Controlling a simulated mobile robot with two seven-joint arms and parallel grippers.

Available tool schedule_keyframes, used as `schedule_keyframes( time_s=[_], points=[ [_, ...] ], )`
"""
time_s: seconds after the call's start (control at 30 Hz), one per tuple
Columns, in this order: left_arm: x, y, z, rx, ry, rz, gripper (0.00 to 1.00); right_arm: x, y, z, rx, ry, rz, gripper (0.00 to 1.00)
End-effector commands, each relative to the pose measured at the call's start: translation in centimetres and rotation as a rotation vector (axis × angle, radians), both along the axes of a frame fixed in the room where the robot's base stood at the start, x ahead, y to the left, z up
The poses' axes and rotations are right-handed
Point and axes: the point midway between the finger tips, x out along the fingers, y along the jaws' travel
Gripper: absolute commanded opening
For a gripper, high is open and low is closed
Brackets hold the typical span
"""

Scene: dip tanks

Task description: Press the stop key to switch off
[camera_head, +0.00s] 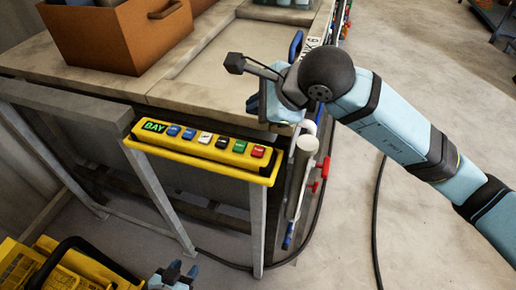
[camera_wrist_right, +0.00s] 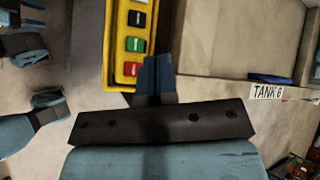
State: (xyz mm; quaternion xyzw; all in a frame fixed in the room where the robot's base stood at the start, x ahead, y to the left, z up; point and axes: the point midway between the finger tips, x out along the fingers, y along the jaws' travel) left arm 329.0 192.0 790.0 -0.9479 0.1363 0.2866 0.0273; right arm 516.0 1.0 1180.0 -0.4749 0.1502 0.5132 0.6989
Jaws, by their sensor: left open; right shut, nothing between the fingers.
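A yellow key panel (camera_head: 203,156) with a green "BAY" display carries a row of coloured keys on a stand. The red key (camera_head: 258,151) sits at its right end beside the green key (camera_head: 239,147); its label is too small to read. In the right wrist view the red key (camera_wrist_right: 131,69) lies just left of my right gripper's fingertips (camera_wrist_right: 155,62). My right gripper (camera_head: 253,104) is shut and empty, pointing down beyond the panel's right end; I cannot tell its height over the keys. My left gripper (camera_head: 183,269) is open and empty, low at the bottom edge.
A tank bench (camera_head: 200,75) stands behind the panel, with a brown box (camera_head: 125,35) on it. A pipe with red valve handles (camera_head: 318,178) runs beside the panel's right end. A yellow crate (camera_head: 40,270) is at bottom left. Open floor lies to the right.

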Motion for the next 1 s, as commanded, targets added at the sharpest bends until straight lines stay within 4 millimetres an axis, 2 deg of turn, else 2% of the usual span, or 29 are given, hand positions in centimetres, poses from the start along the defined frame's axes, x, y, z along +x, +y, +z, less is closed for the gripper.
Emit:
schedule_keyframes(
  time_s=[0.17, 0.37, 0.77, 0.8, 1.0],
  points=[
    [0.0, 0.0, -0.1, 0.001, 0.002, 0.000, 0.43, 0.0, 0.0, -0.1, 0.002, 0.002, 0.000, 0.00],
    [0.0, 0.0, -0.4, 0.000, 0.004, 0.000, 0.43, 0.0, 0.0, -1.2, 0.002, 0.003, 0.000, 0.00],
    [0.0, 0.0, -1.6, -0.007, 0.018, 0.006, 0.43, 0.0, 0.0, -6.5, 0.003, 0.005, -0.001, 0.00],
    [0.0, 0.0, -2.6, -0.009, 0.018, 0.008, 0.43, 0.0, 0.0, -7.5, 0.003, 0.002, -0.001, 0.00],
    [0.1, -0.2, -3.7, -0.024, 0.041, 0.017, 0.43, 0.0, 0.0, -8.9, 0.003, 0.002, 0.001, 0.00]
  ],
)
